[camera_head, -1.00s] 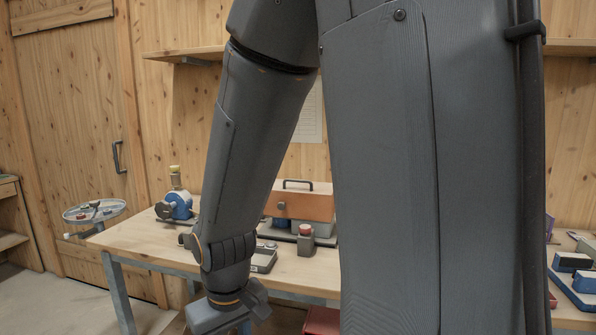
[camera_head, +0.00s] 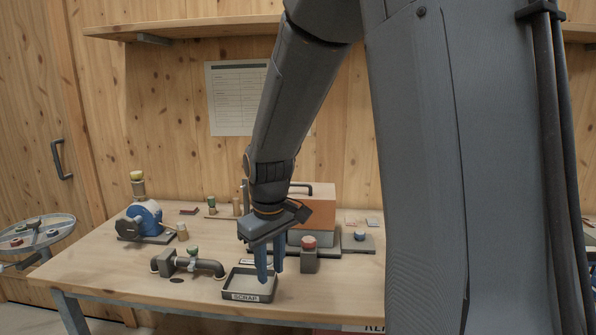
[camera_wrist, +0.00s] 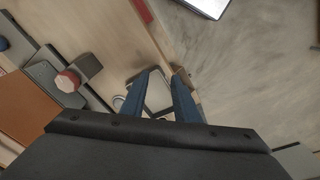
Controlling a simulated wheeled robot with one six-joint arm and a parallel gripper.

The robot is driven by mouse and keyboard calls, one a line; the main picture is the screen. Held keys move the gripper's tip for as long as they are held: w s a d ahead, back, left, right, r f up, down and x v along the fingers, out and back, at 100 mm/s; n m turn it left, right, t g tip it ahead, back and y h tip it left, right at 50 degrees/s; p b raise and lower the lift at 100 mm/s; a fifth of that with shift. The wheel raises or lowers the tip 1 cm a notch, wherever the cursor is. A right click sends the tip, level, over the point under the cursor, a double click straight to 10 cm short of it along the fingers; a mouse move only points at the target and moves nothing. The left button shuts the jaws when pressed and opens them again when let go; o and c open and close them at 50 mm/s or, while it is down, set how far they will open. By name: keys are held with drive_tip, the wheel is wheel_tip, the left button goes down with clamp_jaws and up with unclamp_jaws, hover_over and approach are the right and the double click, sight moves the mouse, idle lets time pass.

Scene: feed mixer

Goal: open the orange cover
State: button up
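The orange cover (camera_head: 319,205) sits on a box at the back of the bench, with a dark handle on top. It looks closed, and my arm hides its left part. It also shows at the left edge of the wrist view (camera_wrist: 22,108). My gripper (camera_head: 270,266) points down in front of the cover and a little to its left, apart from it, above the scrap tray. Its two blue fingers are spread with nothing held between them, as the wrist view also shows (camera_wrist: 162,78).
A grey block with a red knob (camera_head: 309,242) stands close right of my gripper, before the box. The scrap tray (camera_head: 228,290) lies below. A pipe with a valve (camera_head: 190,264) and a blue pump (camera_head: 143,218) are left. The front left bench top is clear.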

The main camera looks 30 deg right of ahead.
drive_tip(key=w+d+r+n+p, duration=0.35)
drive_tip(key=w+d+r, duration=0.45)
drive_tip(key=w+r, duration=0.45)
drive_tip(key=n+h, duration=0.1)
drive_tip(key=n, duration=0.3)
approach(293, 185)
drive_tip(key=shift+t, duration=0.3)
drive_tip(key=shift+w+d+f+p, duration=0.15)
drive_tip(key=shift+f+p, duration=0.4)
drive_tip(key=shift+f, duration=0.6)
drive_tip(key=shift+w+d+f+p, duration=0.2)
drive_tip(key=shift+f+p, duration=0.4)
drive_tip(key=shift+f, duration=0.6)
drive_tip(key=shift+w+d+f+p, duration=0.15)
drive_tip(key=shift+f+p, duration=0.4)
drive_tip(key=shift+f, duration=0.6)
clamp_jaws()
drive_tip(key=shift+a, duration=0.1)
